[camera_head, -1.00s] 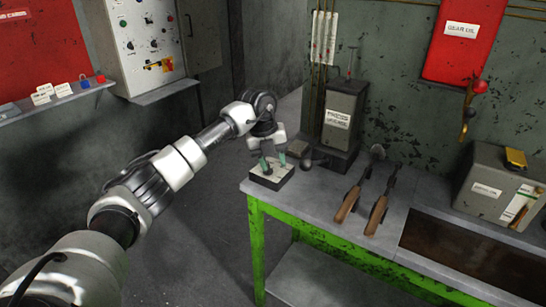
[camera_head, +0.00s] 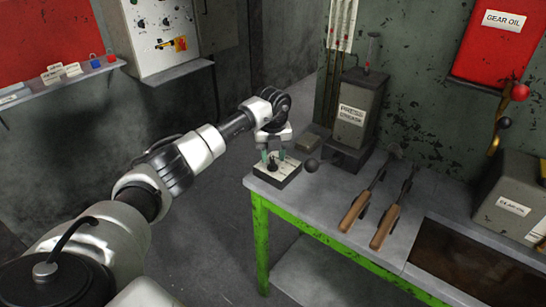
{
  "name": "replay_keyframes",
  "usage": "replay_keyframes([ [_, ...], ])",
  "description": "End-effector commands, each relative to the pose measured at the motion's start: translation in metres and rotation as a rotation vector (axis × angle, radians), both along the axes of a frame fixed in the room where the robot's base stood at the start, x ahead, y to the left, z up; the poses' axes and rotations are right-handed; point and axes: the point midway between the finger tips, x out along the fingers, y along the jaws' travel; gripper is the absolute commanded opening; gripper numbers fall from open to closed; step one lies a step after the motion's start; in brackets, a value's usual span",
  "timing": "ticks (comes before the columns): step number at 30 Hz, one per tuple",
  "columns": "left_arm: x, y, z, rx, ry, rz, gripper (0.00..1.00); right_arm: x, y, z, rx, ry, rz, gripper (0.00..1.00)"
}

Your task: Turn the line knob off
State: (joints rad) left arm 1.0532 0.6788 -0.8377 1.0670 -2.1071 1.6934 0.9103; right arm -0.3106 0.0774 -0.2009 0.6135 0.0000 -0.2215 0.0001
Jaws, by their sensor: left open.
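A small white-topped box with a dark base (camera_head: 284,176) sits at the near left corner of the green-legged table. A dark knob (camera_head: 272,164) stands on its top. My left gripper (camera_head: 273,158) points down over this box, its two greenish fingertips apart on either side of the knob. The gripper is open, and I cannot tell whether the fingertips touch the knob. The knob's marking is too small to read. My right gripper is not in view.
The table (camera_head: 332,184) also holds a grey press grease box (camera_head: 355,112), a dark ball-ended lever (camera_head: 311,165) close to the knob box, and two wooden-handled tools (camera_head: 384,228). A control panel (camera_head: 160,40) hangs on the wall at the upper left.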

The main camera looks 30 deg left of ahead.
Motion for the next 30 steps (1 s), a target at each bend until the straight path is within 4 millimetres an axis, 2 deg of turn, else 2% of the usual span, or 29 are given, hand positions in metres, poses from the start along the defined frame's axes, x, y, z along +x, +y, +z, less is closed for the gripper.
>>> replay_keyframes([
  [6, 0.000, 0.000, -0.018, -0.001, 0.000, 0.000, 0.40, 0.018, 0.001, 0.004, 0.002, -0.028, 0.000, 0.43],
  [14, 0.000, 0.000, -0.020, -0.001, -0.001, 0.000, 0.40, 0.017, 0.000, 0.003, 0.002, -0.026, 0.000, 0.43],
  [15, 0.000, 0.000, -0.019, -0.001, -0.001, 0.000, 0.39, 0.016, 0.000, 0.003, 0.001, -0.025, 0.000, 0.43],
  [23, 0.000, 0.000, -0.019, -0.001, -0.001, 0.000, 0.00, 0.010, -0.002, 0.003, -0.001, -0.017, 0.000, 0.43],
  [30, 0.000, 0.000, -0.019, -0.001, -0.001, -0.010, 0.00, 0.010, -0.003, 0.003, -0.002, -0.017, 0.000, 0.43],
])
